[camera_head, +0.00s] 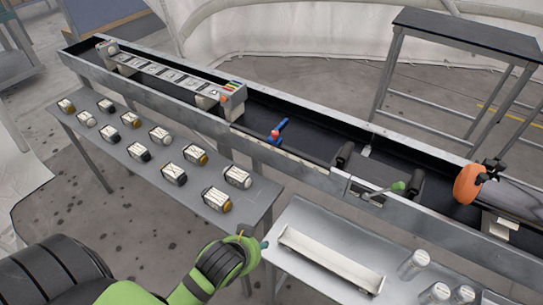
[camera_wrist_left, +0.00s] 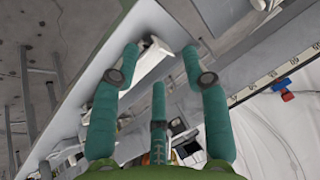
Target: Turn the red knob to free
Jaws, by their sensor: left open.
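The red knob (camera_head: 275,135) sits with a blue lever beside it on the dark bed of the long rail, near the middle of the head view. A small red and blue part, which looks like the same knob, shows at the right of the left wrist view (camera_wrist_left: 282,88), beside a marked scale. My left gripper (camera_head: 259,243) is in front of and below the rail, between the two low tables, well apart from the knob. Its teal fingers (camera_wrist_left: 160,52) are spread, with nothing between them. My right gripper is not in view.
A grey table (camera_head: 240,205) with several small jars stands in front of the rail. A metal tray table (camera_head: 300,222) holds a white trough and several clear-sided cylinders. A green-tipped lever (camera_head: 398,187) and an orange disc (camera_head: 469,184) are on the rail's right part.

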